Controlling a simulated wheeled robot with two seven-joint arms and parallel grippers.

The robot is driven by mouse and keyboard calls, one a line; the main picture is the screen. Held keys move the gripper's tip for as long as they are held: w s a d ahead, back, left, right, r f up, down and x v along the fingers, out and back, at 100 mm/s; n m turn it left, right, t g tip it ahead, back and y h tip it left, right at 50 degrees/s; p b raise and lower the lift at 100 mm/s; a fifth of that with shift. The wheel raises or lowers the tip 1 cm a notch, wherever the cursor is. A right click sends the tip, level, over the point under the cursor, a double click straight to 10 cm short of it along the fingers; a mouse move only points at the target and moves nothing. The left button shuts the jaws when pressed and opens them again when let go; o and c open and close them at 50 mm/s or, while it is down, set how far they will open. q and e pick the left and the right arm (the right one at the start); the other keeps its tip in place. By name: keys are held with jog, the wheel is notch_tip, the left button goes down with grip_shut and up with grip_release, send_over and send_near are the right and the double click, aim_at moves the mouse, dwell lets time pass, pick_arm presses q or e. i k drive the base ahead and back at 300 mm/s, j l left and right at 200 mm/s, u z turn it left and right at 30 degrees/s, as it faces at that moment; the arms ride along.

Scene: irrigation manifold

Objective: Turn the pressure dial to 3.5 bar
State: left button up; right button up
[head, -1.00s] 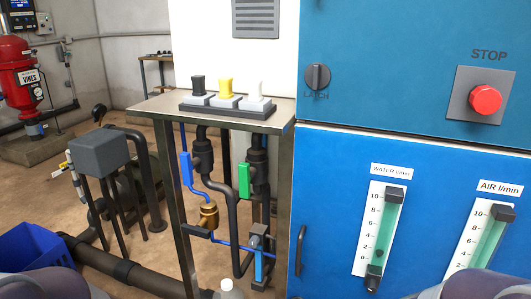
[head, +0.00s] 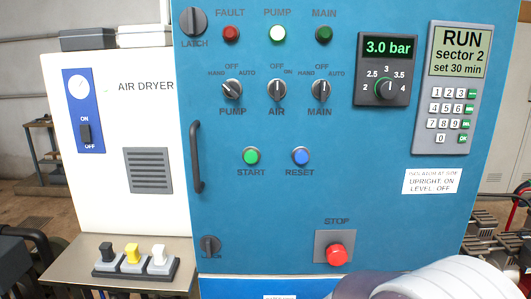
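The pressure dial (head: 385,89) is a dark round knob on a black plate at the upper right of the blue cabinet door in the head view. Its scale runs 2, 2.5, 3, 3.5, 4, and the knob seems to point up near 3. The green display (head: 388,48) above it reads 3.0 bar. Neither gripper shows in the view. A pale rounded part of my arm fills the bottom right, well below the dial, and nothing touches the dial.
A keypad panel (head: 448,88) stands right of the dial. Selector switches (head: 277,90) and lamps are to its left. The red STOP button (head: 335,253) is near my arm. A door handle (head: 196,157) sticks out at the left. The space before the dial looks clear.

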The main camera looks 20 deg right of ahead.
aim_at(385, 88)
jog(key=z, duration=1.45)
